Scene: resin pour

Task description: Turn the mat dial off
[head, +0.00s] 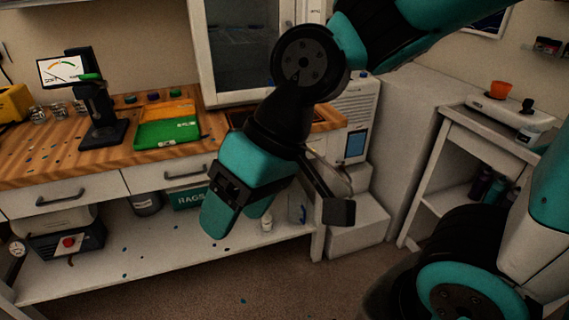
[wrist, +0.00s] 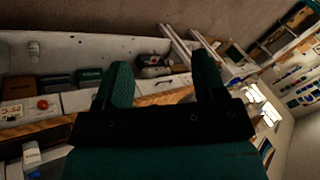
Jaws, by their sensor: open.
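I cannot pick out a mat dial in either view. A dark flat panel (head: 238,117) lies at the right end of the wooden bench, mostly hidden behind my arm; I cannot tell whether it is the mat. My gripper (head: 242,212) hangs in front of the bench, below the top's level, fingers pointing down. In the wrist view my gripper (wrist: 165,80) has its two teal fingers apart with nothing between them.
An orange and green tray (head: 168,140) and a gauge on a black stand (head: 100,115) stand on the bench (head: 60,160). A dark machine with a red knob (head: 68,242) sits on the lower shelf (head: 160,262). A scale (head: 510,112) stands on the right cabinet. Some floor is clear.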

